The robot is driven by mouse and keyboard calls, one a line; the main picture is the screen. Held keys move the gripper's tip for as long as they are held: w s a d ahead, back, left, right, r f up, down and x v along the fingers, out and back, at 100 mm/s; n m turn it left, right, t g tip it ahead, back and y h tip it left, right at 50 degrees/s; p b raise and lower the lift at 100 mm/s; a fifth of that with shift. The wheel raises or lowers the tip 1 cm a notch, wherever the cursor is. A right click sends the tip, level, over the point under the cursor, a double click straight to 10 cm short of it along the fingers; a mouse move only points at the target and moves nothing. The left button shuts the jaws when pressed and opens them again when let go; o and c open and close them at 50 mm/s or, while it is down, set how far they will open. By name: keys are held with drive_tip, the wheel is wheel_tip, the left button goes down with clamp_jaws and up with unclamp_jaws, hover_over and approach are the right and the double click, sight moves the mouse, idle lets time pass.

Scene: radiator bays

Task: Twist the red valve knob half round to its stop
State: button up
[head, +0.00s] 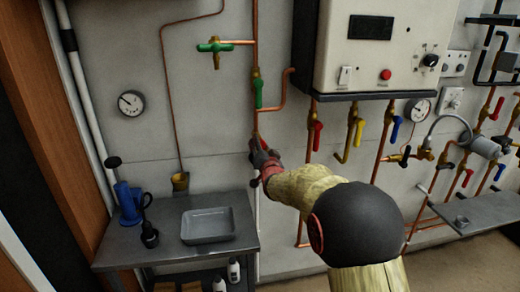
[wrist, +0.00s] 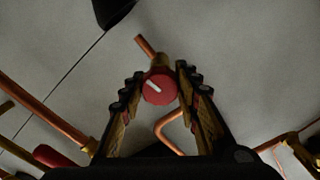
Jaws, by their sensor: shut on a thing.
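The red valve knob (wrist: 160,88) is round with a short slanted white mark on its face. In the wrist view it sits between the two fingertips of my gripper (wrist: 153,82), which is shut on it from both sides. A brass fitting and a copper stub show just behind the knob. In the head view my gripper (head: 262,160) is at the wall, below the green lever on the vertical copper pipe. My own arm and the gripper hide most of the knob there.
A grey boiler box (head: 372,50) hangs to the right of my gripper, with red, yellow and blue levers below it. A green-handled tap (head: 215,47) and a gauge (head: 131,103) are on the wall. A metal bench with a grey tray (head: 208,240) stands lower left.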

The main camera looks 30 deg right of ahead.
drive_tip(key=shift+m+b, duration=0.3)
drive_tip(key=shift+m, duration=0.5)
drive_tip(key=o, duration=1.1)
drive_tip(key=shift+o, duration=0.4)
drive_tip(key=shift+s, duration=0.1)
drive_tip(key=v, duration=1.1)
drive_tip(key=shift+s, duration=0.35)
drive_tip(key=shift+a, duration=0.15)
